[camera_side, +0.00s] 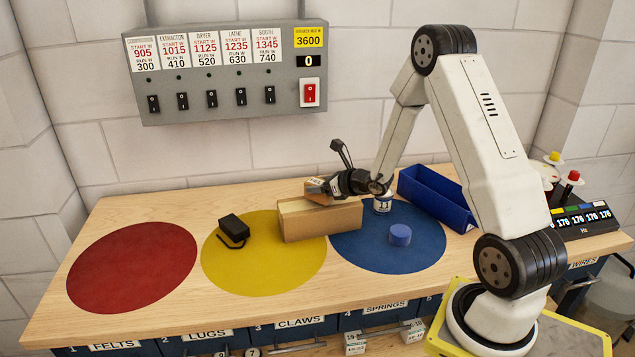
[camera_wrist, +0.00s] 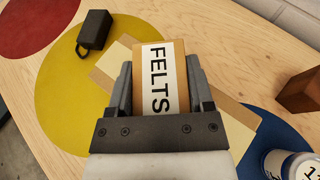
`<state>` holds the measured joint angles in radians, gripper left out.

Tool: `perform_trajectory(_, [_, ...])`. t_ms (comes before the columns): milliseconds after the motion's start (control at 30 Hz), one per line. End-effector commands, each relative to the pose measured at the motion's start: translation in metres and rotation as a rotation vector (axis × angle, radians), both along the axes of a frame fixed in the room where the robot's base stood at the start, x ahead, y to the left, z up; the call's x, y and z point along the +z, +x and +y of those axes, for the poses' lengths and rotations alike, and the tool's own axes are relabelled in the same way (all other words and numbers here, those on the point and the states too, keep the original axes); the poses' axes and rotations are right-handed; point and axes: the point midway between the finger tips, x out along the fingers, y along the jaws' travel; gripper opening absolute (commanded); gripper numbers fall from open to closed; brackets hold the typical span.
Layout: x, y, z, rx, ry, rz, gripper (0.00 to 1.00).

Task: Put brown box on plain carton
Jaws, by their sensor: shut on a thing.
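My gripper (camera_wrist: 160,88) is shut on a brown box (camera_wrist: 178,52) with a white FELTS label, its fingers on both sides of it. In the side view my gripper (camera_side: 328,187) and the tilted brown box (camera_side: 315,191) are just over the plain carton (camera_side: 322,220). I cannot tell whether the box touches the carton's top. The carton is long, tan and unlabelled, and lies across the yellow and blue discs. In the wrist view the carton (camera_wrist: 112,66) is partly hidden under the box and gripper.
A black corded block (camera_side: 234,228) sits on the yellow disc. A blue cylinder (camera_side: 400,235) and a white jar (camera_side: 382,204) are on the blue disc, with a blue bin (camera_side: 435,198) behind. The wrist view shows a darker brown block (camera_wrist: 301,92). The red disc (camera_side: 132,266) is clear.

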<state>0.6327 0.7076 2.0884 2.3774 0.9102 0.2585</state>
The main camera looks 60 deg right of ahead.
Motion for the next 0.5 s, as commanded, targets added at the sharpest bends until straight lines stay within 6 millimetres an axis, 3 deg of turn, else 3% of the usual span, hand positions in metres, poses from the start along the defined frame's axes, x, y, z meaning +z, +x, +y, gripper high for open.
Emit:
perform_trajectory(133, [-0.0093, 0.0004, -0.0001, 0.001, -0.002, -0.002, 0.04])
perform_trajectory(500, [-0.0115, 0.0002, -0.0001, 0.000, -0.001, -0.002, 0.04])
